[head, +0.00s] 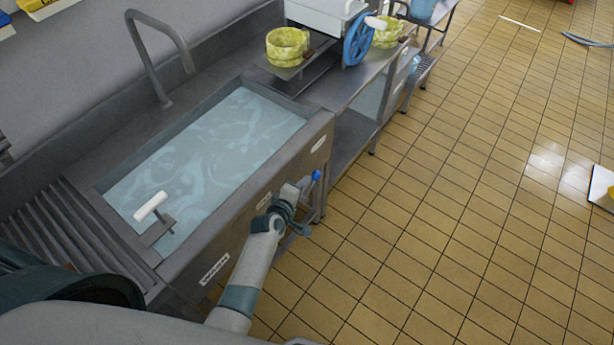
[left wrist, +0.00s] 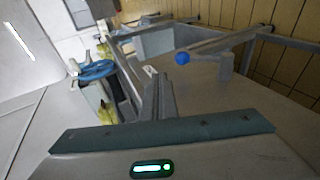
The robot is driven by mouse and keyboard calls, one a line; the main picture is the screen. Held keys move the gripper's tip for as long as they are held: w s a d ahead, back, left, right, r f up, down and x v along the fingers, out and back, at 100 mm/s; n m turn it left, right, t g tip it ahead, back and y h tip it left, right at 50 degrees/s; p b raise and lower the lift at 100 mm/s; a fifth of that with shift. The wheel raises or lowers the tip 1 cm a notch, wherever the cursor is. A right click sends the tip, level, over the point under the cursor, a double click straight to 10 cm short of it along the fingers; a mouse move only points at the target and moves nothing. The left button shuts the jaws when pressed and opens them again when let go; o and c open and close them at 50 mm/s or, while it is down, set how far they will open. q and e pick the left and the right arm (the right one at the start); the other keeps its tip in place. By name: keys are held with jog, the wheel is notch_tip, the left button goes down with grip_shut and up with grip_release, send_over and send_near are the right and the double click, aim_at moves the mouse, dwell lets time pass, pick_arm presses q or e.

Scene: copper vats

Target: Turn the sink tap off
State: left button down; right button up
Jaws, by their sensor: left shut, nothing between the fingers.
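The sink (head: 322,122) is a long grey metal basin full of bluish, swirling water. A tall bent grey spout (head: 152,50) rises behind it; I cannot make out a stream from it. A blue ball-ended lever (head: 316,175) sticks out at the sink's front right corner; its blue knob also shows in the left wrist view (left wrist: 183,58). My left gripper (head: 303,187) is low in front of the sink, close to the blue knob. Its fingers (left wrist: 160,92) are shut and empty, with the knob just beyond them. I cannot tell whether they touch. My right gripper is not in view.
A white-handled bar (head: 151,206) stands at the sink's near left corner. Right of the sink, a metal counter holds yellow-green rings (head: 287,45) and a blue wheel (head: 358,40). Ribbed drainboard (head: 62,232) lies left. The tiled floor (head: 450,200) to the right is largely clear.

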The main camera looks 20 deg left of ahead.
pick_arm(q)
jog(key=shift+s+r+p, duration=0.35)
jog(key=shift+s+r, duration=0.55)
jog(key=shift+s, duration=0.05)
jog(key=shift+f, duration=0.1)
jog(key=s+f+m+g+b, duration=0.25)
jog(key=s+f, duration=0.45)
jog(key=f, duration=0.4)
jog(key=s+f+m+g+b, duration=0.25)
jog(key=s+f, duration=0.45)
jog(key=f, duration=0.4)
jog(key=s+f+m+g+b, duration=0.1)
jog(key=s+f+m+b, duration=0.25)
jog(key=s+f, duration=0.6)
jog(key=s+a+f+m+g+b, duration=0.2)
jog(key=s+f+m, duration=0.1)
jog(key=s+f, duration=0.4)
jog(key=s+a+f+m+g+y+b, duration=0.1)
jog(key=s+a+f+m+g+b, duration=0.1)
jog(key=s+f, duration=0.5)
jog(key=s+a+f+m+g+b, duration=0.2)
jog(key=s+f, duration=0.5)
jog(key=s, duration=1)
jog(key=shift+a+f+m+y+b, duration=0.2)
jog(key=shift+a+m+y+b, duration=0.3)
jog(key=shift+m, duration=0.75)
jog(key=shift+w+a, duration=0.1)
